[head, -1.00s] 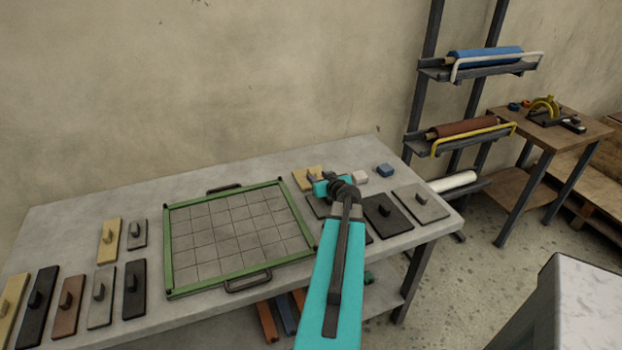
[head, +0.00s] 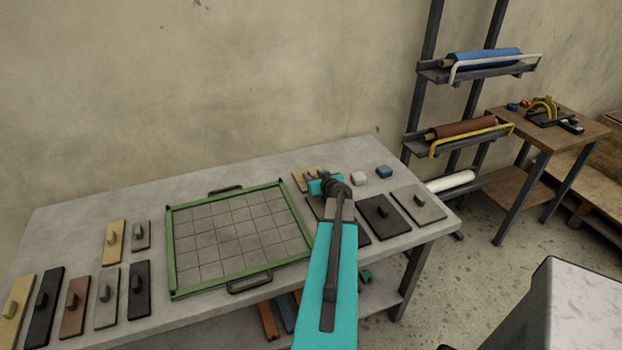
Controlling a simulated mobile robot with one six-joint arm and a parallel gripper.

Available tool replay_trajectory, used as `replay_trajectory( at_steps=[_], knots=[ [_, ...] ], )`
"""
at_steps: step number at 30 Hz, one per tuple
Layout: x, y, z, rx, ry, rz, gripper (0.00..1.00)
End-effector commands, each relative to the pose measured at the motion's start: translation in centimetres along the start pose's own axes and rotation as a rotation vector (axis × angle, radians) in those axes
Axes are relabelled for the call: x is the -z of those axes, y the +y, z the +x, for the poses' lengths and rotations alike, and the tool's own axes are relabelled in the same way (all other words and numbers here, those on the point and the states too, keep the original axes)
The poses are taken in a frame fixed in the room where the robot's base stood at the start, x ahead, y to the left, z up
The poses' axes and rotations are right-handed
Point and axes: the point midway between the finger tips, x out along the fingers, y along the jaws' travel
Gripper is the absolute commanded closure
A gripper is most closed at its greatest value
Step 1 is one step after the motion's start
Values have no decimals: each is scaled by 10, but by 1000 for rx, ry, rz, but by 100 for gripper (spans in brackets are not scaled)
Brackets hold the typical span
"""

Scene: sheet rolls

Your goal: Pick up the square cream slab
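The square cream slab (head: 299,182) lies on the far right part of the grey table, just right of the green frame's far corner. My gripper's teal end covers much of it, and only its left side and a bit of its far edge show. My gripper (head: 318,185) is over or right beside the slab. Its fingertips are hidden by my arm, so I cannot tell whether it is open, shut or touching the slab.
A green-framed gridded tray (head: 240,240) fills the table's middle. Dark (head: 380,216) and grey (head: 418,204) slabs with upright grips lie right of my arm. A white block (head: 358,178) and a blue block (head: 384,171) sit behind.

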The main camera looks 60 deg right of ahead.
Motion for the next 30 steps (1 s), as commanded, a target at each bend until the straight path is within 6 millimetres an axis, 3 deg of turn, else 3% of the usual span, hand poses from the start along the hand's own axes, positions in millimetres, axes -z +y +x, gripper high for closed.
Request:
replay_trajectory(
  at_steps=[17, 24, 30],
  knots=[
    [0, 0, 0, 0, 0, 0, 62],
    [0, 0, 0, 0, 0, 0, 100],
    [0, 0, 0, 0, 1, 1, 100]
  ],
)
